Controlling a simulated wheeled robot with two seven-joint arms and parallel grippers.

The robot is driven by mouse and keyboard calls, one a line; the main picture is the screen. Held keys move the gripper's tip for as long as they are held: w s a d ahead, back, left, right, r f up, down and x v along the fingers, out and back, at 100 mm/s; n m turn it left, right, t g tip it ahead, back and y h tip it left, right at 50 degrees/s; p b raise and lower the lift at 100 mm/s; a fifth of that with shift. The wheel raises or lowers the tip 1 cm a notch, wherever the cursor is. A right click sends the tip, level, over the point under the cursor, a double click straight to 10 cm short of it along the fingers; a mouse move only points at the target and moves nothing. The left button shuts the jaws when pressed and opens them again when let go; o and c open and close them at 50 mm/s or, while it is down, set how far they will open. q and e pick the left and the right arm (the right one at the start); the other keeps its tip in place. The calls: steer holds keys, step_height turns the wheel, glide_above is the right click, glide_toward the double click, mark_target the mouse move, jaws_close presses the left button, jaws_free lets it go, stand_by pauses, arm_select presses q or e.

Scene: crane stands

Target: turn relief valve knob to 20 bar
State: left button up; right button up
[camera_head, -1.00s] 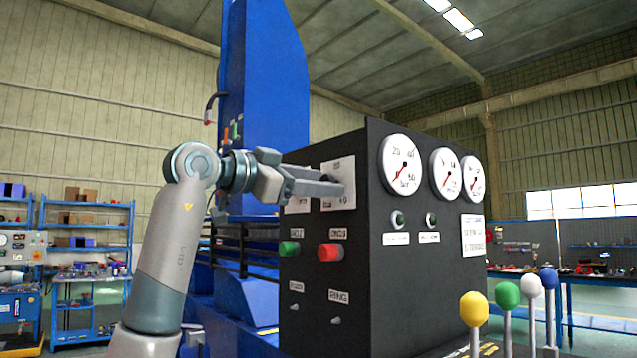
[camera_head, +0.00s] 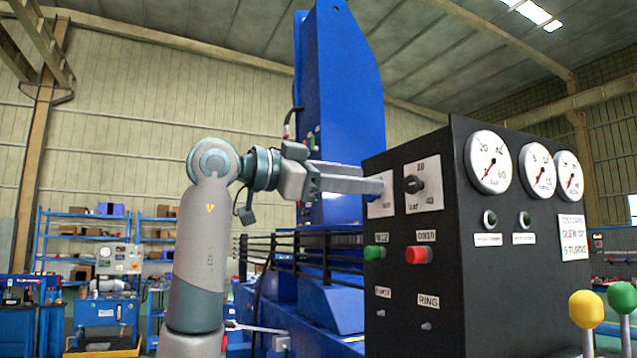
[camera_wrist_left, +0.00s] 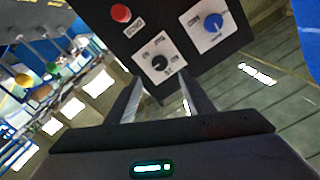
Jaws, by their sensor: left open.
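In the left wrist view the black knob (camera_wrist_left: 160,62) lies ahead of and between the fingertips. Its exact pointer reading is too small to tell. My left gripper (camera_head: 381,186) is open and empty, its tips just short of this knob and covering much of the neighbouring plate. That plate carries a blue knob (camera_wrist_left: 213,22) in the wrist view. My right gripper is out of view.
Green (camera_head: 375,253) and red (camera_head: 418,254) buttons and small toggles sit below the plates. Pressure gauges (camera_head: 488,162) are on the panel's right face. Ball-topped levers (camera_head: 586,309) stand at lower right. A blue crane column (camera_head: 345,90) rises behind.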

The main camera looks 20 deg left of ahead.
arm_select(q)
steer(key=v, duration=0.7)
steer(key=shift+b, duration=0.45)
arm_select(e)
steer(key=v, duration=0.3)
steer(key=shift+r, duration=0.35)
